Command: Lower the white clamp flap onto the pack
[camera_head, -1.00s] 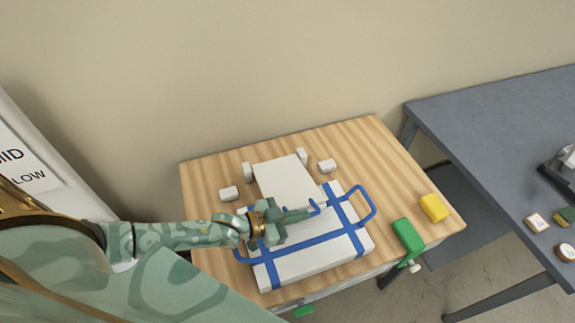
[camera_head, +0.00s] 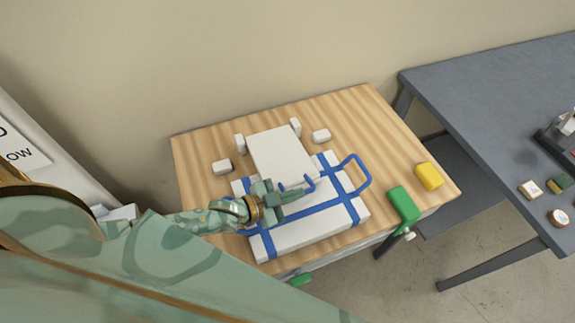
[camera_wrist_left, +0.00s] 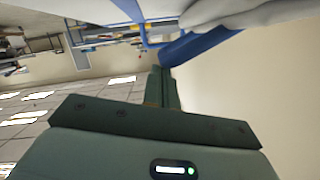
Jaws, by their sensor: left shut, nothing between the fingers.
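The white clamp flap (camera_head: 282,155) is a flat panel between two white posts at the back of the wooden table. Its front edge reaches over the rear of the pack; I cannot tell whether it touches. A small blue hook-like piece (camera_head: 310,183) shows at that edge. The pack (camera_head: 295,236) is a white slab with blue straps and a blue loop at each end. My left gripper (camera_head: 302,192) is shut and empty, over the pack beside the flap's front edge. In the left wrist view, its fingers (camera_wrist_left: 163,88) end near a blue bar (camera_wrist_left: 200,47). My right gripper is out of view.
White blocks (camera_head: 321,136) (camera_head: 222,167) flank the flap on the wooden table (camera_head: 375,125). A grey table (camera_head: 490,120) is at the right, and a wall behind.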

